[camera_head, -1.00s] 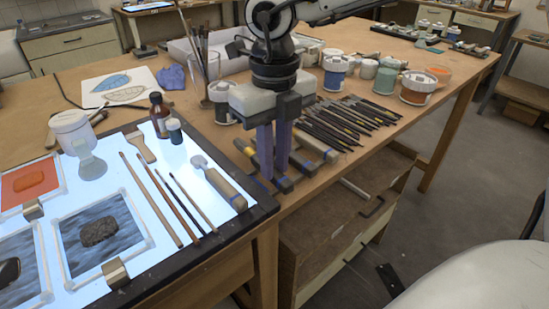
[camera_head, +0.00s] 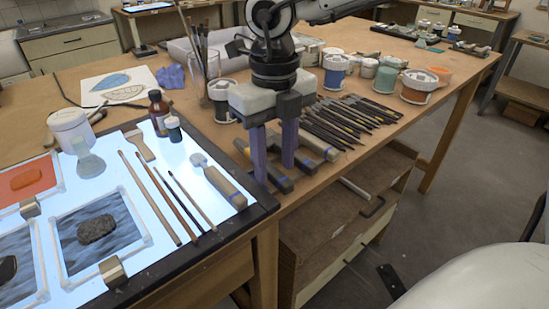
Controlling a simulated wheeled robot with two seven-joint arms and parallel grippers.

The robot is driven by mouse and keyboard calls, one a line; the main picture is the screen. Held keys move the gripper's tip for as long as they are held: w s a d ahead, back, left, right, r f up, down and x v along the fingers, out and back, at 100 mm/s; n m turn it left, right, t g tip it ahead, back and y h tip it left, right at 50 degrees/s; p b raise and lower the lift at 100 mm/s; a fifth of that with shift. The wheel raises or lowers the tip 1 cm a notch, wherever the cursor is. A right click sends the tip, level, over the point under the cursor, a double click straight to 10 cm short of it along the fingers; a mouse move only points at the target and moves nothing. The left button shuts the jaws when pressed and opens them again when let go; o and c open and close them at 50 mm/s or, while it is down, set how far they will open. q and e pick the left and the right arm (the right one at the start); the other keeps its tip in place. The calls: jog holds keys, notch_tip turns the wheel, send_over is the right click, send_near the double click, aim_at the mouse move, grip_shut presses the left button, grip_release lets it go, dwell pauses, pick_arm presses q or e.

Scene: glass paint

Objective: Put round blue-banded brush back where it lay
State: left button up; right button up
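Several short, thick wooden-handled brushes, some with blue bands, lie side by side on the wooden table below my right gripper. One blue-banded brush (camera_head: 278,177) lies at the near table edge, between and beside the fingertips. Another blue-banded brush (camera_head: 318,146) lies to the right. I cannot tell which is the round one, as the fingers partly hide them. My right gripper (camera_head: 274,172) points straight down, its two purple fingers spread apart. It is open, low over the row, and nothing shows lifted in it. My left gripper is not in view.
A row of dark thin tools (camera_head: 345,122) lies just right of the gripper. Paint jars (camera_head: 418,87) stand behind it. A lit panel (camera_head: 130,215) on the left holds thin brushes, bottles and framed pieces. A glass of brushes (camera_head: 203,75) stands behind left.

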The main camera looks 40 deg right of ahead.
dwell(0.4)
